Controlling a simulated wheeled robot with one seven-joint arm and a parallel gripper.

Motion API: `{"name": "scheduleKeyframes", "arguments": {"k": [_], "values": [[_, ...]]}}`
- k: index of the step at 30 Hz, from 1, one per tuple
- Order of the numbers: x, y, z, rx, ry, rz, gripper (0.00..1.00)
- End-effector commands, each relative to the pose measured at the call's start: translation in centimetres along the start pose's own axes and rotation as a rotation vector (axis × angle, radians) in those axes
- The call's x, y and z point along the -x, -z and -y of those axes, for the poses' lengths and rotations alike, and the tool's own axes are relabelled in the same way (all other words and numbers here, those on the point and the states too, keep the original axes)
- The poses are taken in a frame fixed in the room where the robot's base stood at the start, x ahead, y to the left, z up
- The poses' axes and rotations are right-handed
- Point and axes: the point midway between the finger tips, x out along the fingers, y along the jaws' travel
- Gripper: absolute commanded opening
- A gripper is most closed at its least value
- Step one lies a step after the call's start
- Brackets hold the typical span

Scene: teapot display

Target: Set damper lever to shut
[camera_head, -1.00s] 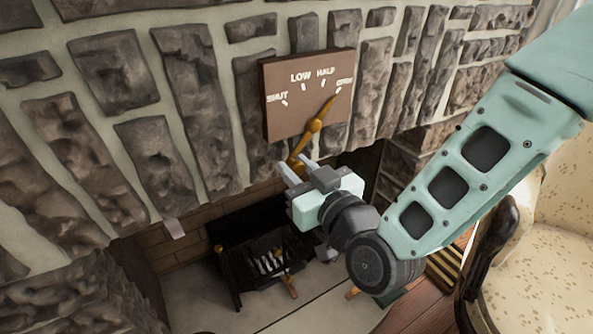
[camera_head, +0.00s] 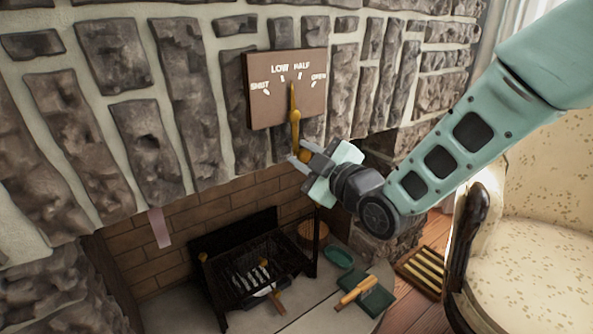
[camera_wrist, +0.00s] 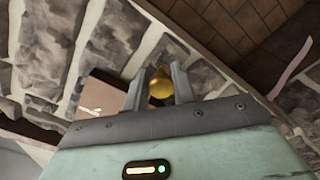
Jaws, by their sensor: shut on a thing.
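The brown damper plate (camera_head: 268,98) on the stone wall is marked SHUT, LOW, HALF and OPEN from left to right. The brass damper lever (camera_head: 295,118) pivots on it. Its pointer stands nearly upright, between the LOW and HALF marks. My gripper (camera_head: 298,153) is at the lever's lower end, below the plate, and shut on it. In the wrist view the lever's rounded brass end (camera_wrist: 160,86) sits between the two fingers of my gripper (camera_wrist: 158,80). The plate (camera_wrist: 100,95) shows to the left there, its markings hard to read.
Below is a brick fireplace with a black grate (camera_head: 240,285). A green box (camera_head: 365,298) with a wooden-handled thing and a green dish (camera_head: 338,257) lie on the hearth. A patterned armchair (camera_head: 535,225) stands at the right. A pink strip (camera_head: 159,228) hangs at the fireplace's top.

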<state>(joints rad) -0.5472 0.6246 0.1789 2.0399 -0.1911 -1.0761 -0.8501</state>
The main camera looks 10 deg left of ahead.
Motion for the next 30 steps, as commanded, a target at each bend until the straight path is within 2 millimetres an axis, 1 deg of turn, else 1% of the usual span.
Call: {"name": "scheduleKeyframes", "arguments": {"k": [1, 15, 24, 30], "values": [[-0.1, 0.2, 0.1, 0.049, 0.000, -0.015, 0.00], [-0.1, -1.2, -2.6, 0.473, 0.000, -0.016, 0.00], [-0.1, -1.4, -3.9, 0.654, 0.002, -0.015, 0.00], [-0.1, -1.4, -4.3, 0.714, 0.004, -0.016, 0.00]]}}
